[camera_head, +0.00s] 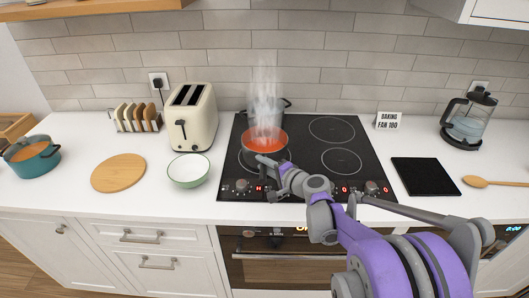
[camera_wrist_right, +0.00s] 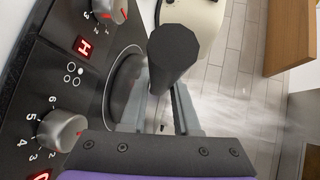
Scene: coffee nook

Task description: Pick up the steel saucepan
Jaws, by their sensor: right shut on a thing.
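The steel saucepan (camera_head: 265,139) is at the left side of the black cooktop, with orange-red contents and steam rising from it. My right gripper (camera_head: 272,163) is at its near side, with my arm reaching in from the lower right. In the right wrist view, a dark round-ended handle (camera_wrist_right: 172,50) stands between the fingers, and my right gripper (camera_wrist_right: 158,112) is shut on it. The gripper hides part of the pan's near side. I cannot tell whether the pan's base touches the hob. My left gripper is not in view.
The cooktop (camera_head: 365,182) has knobs along its front and a lit H (camera_wrist_right: 84,47). A dark pot (camera_head: 285,104) is partly hidden behind the steam. A cream toaster (camera_head: 190,125), white bowl (camera_head: 189,169) and round board (camera_head: 118,173) stand left. A black mat (camera_head: 426,176) lies right.

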